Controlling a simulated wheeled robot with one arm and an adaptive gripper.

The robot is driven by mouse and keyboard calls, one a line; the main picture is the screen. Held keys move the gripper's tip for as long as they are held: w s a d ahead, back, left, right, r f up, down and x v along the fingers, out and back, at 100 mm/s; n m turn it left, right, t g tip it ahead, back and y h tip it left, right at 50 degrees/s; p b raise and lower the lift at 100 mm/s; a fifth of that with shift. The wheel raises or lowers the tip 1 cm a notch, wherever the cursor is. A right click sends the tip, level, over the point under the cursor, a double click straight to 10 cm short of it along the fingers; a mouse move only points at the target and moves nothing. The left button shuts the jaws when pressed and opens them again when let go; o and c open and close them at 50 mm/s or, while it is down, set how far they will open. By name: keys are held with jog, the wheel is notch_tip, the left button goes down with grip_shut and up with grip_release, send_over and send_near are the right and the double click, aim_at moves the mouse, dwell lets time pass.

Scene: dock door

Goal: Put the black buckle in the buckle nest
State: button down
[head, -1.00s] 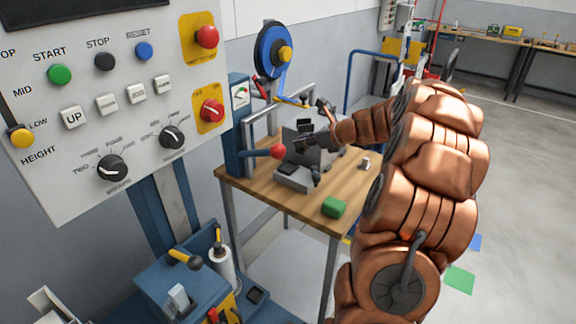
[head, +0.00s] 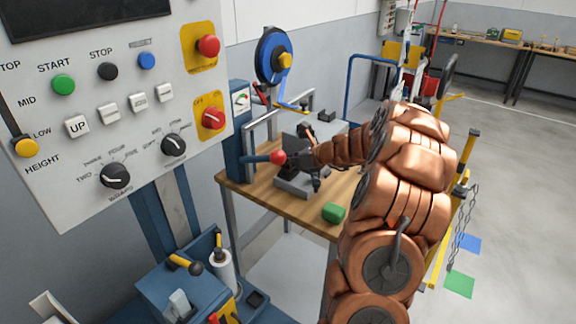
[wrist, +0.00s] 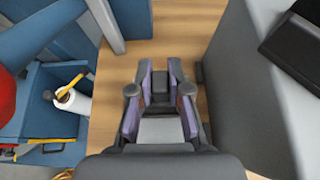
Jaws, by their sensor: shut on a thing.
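My gripper (head: 303,157) is over the wooden worktable in the head view, just above a grey block-shaped fixture (head: 294,187) that may be the buckle nest. In the wrist view my gripper (wrist: 159,92) has its two fingers closed on a small dark piece (wrist: 159,84), which looks like the black buckle. A light grey surface shows between the fingers nearer the camera; I cannot tell whether it is the fixture. The buckle cannot be made out in the head view, and contact with the fixture cannot be seen.
A red-knobbed lever (head: 277,157) is close to the left of my gripper. A grey housing (wrist: 275,90) with a dark panel stands right in the wrist view. The control panel (head: 120,110) fills the left.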

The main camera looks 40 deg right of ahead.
jog(key=shift+f, duration=0.95)
jog(key=shift+f, duration=0.15)
jog(key=c, duration=1.1)
grip_release()
jog(key=shift+s+d+r, duration=0.1)
jog(key=shift+s+r, duration=0.05)
jog(key=shift+r, duration=0.1)
jog(key=b+v, duration=0.1)
jog(key=v, duration=1)
jog(key=shift+s+r, duration=0.15)
jog(key=shift+s, duration=0.1)
